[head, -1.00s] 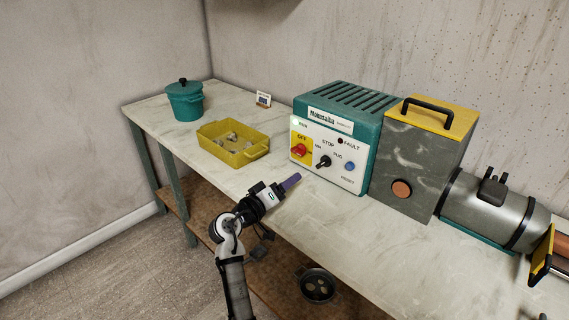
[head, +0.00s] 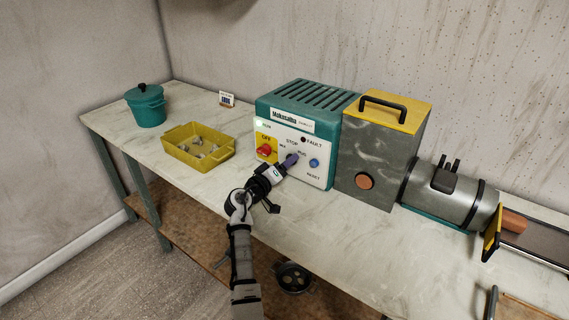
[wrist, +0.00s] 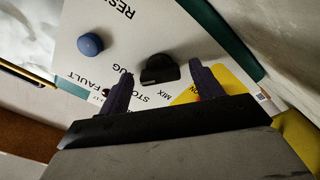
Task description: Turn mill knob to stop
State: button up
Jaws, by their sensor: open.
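The mill control box (head: 306,120) is teal with a white front panel and stands on the bench. Its black selector knob (wrist: 160,70) has labels MIX, STOP and PUG around it in the wrist view, where the panel appears upside down. In the wrist view my gripper (wrist: 160,83) is open, with one dark finger on each side of the knob. I cannot tell whether the fingers touch it. The knob's exact pointing direction is unclear.
A red OFF switch on yellow (head: 265,150) is left of the knob, and a blue reset button (head: 314,163) is right. A yellow tray (head: 170,149) and teal pot (head: 147,108) stand left. The grey mill housing (head: 380,155) stands right.

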jog(key=c, duration=1)
jog(key=n+p, duration=0.1)
jog(key=n, duration=0.3)
jog(key=shift+n+p, duration=0.5)
jog(key=shift+n, duration=1.3)
jog(key=o, duration=1)
